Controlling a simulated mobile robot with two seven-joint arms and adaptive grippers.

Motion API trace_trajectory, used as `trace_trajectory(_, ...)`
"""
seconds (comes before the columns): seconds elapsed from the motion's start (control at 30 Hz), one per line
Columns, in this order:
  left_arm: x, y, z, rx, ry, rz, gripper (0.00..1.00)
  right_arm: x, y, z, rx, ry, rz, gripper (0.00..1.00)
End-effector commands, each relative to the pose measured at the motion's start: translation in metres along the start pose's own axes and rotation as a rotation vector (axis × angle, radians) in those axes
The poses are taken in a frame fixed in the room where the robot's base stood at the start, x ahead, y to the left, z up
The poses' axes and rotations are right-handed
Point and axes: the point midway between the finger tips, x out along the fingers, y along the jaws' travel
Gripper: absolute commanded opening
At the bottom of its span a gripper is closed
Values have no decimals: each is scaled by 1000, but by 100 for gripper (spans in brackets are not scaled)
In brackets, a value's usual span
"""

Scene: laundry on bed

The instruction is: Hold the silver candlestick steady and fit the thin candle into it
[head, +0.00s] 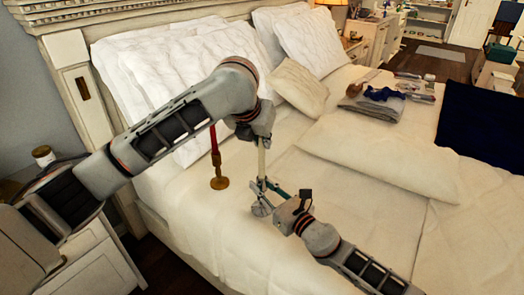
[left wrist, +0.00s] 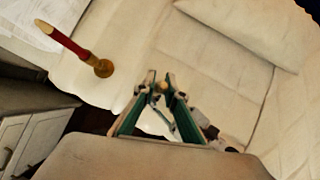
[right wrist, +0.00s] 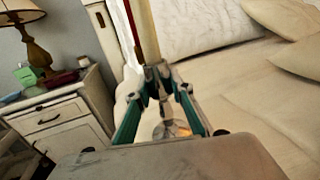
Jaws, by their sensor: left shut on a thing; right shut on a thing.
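The thin cream candle (head: 262,163) stands about upright under my left gripper (head: 258,136). My left gripper is shut on its upper part; the candle's tip shows between the fingers in the left wrist view (left wrist: 162,86). My right gripper (head: 263,192) is shut on the silver candlestick (right wrist: 164,88) below it. In the right wrist view the candle (right wrist: 148,32) comes down to the candlestick's top, in line with it. Whether its end is inside the socket or only at it, I cannot tell. The candlestick's base is partly hidden by the right fingers.
A red candle (head: 214,140) in a brass holder (head: 219,183) stands on the bed (head: 185,215), left of the grippers. Pillows (head: 310,40) lie behind. Folded grey cloth (head: 372,107) and small items lie at the back right. A nightstand (head: 85,262) stands at the left.

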Motion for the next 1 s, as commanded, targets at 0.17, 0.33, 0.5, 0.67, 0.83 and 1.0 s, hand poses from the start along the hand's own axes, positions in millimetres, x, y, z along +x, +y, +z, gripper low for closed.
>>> trace_trajectory(0.17,21,0,-16,-1,5,-2,0,0,0,0,0,0,0,0)
trace_trajectory(0.33,25,0,-17,0,1,-1,0,0,0,0,0,0,0,0)
trace_trajectory(0.5,25,0,-18,0,2,-1,0,0,0,0,0,0,0,0)
trace_trajectory(0.67,27,0,-19,0,2,-1,27,0,0,0,0,0,0,0)
trace_trajectory(0.83,27,0,-19,0,2,-1,28,0,0,0,0,0,0,0)
trace_trajectory(1.0,27,0,-19,0,2,-1,28,0,0,0,0,0,0,0)
